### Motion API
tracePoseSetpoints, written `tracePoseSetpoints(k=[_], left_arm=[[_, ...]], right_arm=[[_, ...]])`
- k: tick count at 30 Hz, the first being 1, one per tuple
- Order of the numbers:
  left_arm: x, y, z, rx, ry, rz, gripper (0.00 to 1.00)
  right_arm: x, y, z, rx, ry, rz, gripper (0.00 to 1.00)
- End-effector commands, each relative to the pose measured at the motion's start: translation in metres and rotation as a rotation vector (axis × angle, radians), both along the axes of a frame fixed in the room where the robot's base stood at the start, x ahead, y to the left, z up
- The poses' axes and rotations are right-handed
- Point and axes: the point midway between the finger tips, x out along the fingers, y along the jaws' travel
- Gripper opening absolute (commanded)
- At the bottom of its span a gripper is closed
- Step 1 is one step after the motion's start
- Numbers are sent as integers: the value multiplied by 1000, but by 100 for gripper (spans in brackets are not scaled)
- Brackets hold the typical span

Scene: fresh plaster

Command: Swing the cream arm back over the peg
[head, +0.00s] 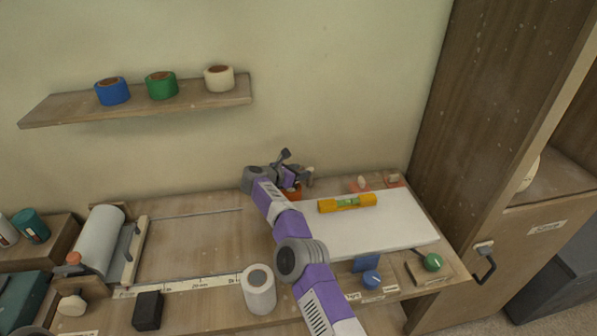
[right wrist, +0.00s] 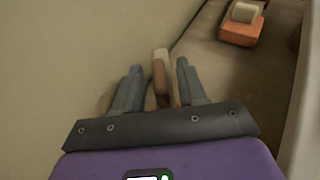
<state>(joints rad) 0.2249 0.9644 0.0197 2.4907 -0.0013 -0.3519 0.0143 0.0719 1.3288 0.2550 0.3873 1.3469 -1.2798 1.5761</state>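My right gripper (head: 299,173) is at the back of the bench, close to the wall, above a small orange thing (head: 292,190). In the right wrist view its two grey fingers (right wrist: 160,88) stand apart. A narrow piece with a cream end (right wrist: 161,56) and a brown lower part lies between them, with a gap showing on each side. It looks like the cream arm, and its cream end (head: 310,171) seems to show beside the gripper in the head view. I cannot make out the peg. My left gripper is not in view.
A white board (head: 390,228) with a yellow level (head: 347,203) lies to the right. Orange blocks with cream parts (head: 359,186) stand along the back edge. A shelf (head: 190,104) with tape rolls hangs above left. A tall cabinet (head: 480,110) bounds the right.

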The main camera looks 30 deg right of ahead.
Motion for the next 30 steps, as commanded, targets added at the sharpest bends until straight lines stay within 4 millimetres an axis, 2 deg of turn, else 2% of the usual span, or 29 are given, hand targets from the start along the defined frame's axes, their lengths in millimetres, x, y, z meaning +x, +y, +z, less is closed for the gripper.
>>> tracePoseSetpoints(k=[8,14,30], left_arm=[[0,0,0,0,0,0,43],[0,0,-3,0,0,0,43],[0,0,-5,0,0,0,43]], right_arm=[[0,1,1,-1,-2,1,40],[-2,9,5,0,-1,2,40],[-22,63,29,-1,-1,2,40]])
